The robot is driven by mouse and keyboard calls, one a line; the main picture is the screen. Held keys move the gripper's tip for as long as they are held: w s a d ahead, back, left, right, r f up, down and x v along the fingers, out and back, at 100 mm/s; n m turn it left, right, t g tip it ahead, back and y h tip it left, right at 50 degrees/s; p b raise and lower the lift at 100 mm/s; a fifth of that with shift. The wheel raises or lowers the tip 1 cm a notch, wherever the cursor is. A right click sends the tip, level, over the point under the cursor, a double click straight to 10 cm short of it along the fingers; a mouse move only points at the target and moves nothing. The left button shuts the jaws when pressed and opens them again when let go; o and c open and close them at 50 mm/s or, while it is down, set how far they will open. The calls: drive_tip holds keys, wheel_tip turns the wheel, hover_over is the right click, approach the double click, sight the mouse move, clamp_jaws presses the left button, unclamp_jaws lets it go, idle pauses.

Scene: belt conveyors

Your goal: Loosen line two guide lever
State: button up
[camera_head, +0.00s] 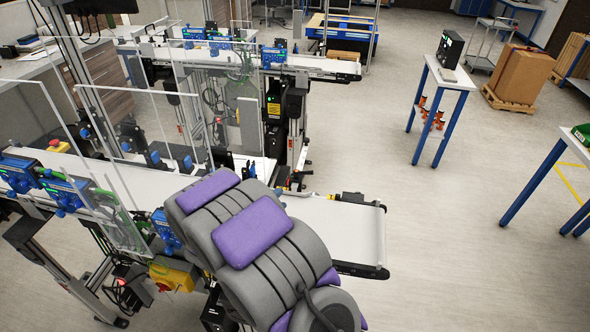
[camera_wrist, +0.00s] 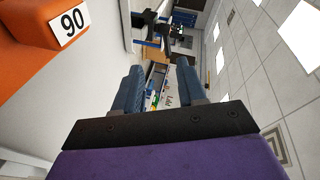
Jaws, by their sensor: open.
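My gripper (camera_wrist: 157,90) is open in the wrist view, with two blue-grey fingers apart and nothing between them. It is not visible in the head view, where my grey and purple arm fills the lower middle. Two belt conveyors show there: a near one (camera_head: 348,228) and a far one (camera_head: 310,63). Blue guide or sensor units sit along the near belt (camera_head: 68,194) and the far belt (camera_head: 272,55). I cannot tell which conveyor is line two, or pick out its guide lever. My arm hides part of the near belt.
Clear guard panels (camera_head: 115,205) stand along the near conveyor. A yellow box (camera_head: 172,276) hangs below it. A blue-legged table (camera_head: 447,76) and cardboard boxes (camera_head: 522,72) stand right; the floor between is clear. An orange block marked 90 (camera_wrist: 35,35) is close in the wrist view.

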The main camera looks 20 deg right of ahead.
drive_tip(key=shift+s+d+r+h, duration=0.2)
drive_tip(key=shift+s+h, duration=0.05)
drive_tip(key=shift+h, duration=0.25)
drive_tip(key=m, duration=0.1)
approach(306, 173)
drive_tip(key=shift+s+d, duration=0.35)
drive_tip(key=shift+s, duration=0.25)
drive_tip(key=shift+s+d, duration=0.3)
drive_tip(key=shift+s, duration=0.35)
drive_tip(key=shift+w+d+f+h, duration=0.2)
drive_tip(key=shift+w+d+h, duration=0.1)
drive_tip(key=shift+w+d, duration=0.4)
drive_tip(key=shift+w+a+f, duration=0.1)
drive_tip(key=shift+w+a, duration=0.2)
drive_tip(key=shift+w, duration=0.2)
drive_tip(key=shift+w+a, duration=0.35)
drive_tip(key=shift+w, duration=0.5)
drive_tip(key=x, duration=0.9)
drive_tip(key=shift+d, duration=0.15)
drive_tip(key=shift+d+f, duration=0.15)
drive_tip(key=shift+d, duration=0.6)
drive_tip(key=shift+d+f, duration=0.1)
drive_tip(key=shift+d, duration=0.65)
drive_tip(key=shift+c, duration=1.1)
drive_tip(key=shift+d, duration=0.2)
drive_tip(key=shift+c, duration=1.4)
drive_tip(key=shift+a, duration=1)
clamp_jaws()
